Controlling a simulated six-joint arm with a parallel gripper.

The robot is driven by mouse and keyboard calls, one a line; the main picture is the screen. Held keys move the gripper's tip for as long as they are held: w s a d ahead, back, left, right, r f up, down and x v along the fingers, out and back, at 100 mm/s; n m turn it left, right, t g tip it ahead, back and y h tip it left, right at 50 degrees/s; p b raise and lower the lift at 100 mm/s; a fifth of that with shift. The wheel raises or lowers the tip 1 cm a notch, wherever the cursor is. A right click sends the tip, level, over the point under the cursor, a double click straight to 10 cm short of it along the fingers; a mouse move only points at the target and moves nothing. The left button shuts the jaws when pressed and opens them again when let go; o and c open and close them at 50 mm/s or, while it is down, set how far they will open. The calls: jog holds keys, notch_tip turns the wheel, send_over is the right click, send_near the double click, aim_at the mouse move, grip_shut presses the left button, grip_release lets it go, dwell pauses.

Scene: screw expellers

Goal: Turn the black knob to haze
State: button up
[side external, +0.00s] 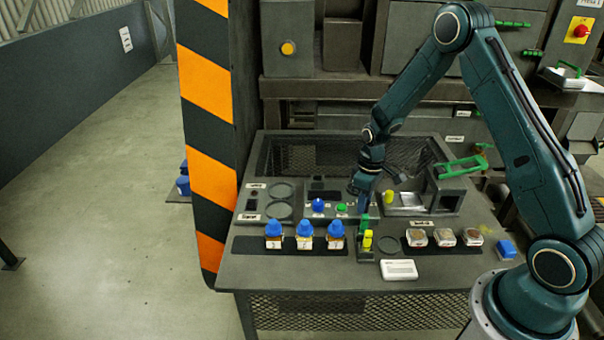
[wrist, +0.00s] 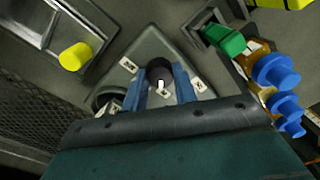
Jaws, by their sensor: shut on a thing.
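The black knob (wrist: 157,68) stands on a grey plate (wrist: 152,44) in the wrist view. A white mark shows on the knob's side toward my gripper's body. Small white labels with dark print lie around the knob; the print is too small to read. My gripper (wrist: 160,81) has its two blue fingers on either side of the knob, shut on it. In the side external view my gripper (side external: 361,188) points down at the panel, and the knob cannot be made out there.
A yellow knob (wrist: 75,57) and a green part (wrist: 225,40) flank the plate. Blue-capped bottles (side external: 304,230) stand in a row at the table's front left. Several sample dishes (side external: 445,237) and a white box (side external: 398,269) are at the front right. A striped post (side external: 207,130) rises left.

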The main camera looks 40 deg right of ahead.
jog(key=m, duration=0.9)
jog(key=shift+t, duration=0.3)
jog(key=shift+m, duration=0.3)
jog(key=o, duration=1)
jog(key=shift+r, duration=0.1)
jog(key=shift+s+d+r, duration=0.1)
jog(key=shift+d+r, duration=0.05)
jog(key=shift+r, duration=3.3)
jog(key=shift+s+d+r, duration=0.1)
jog(key=shift+r, duration=3.3)
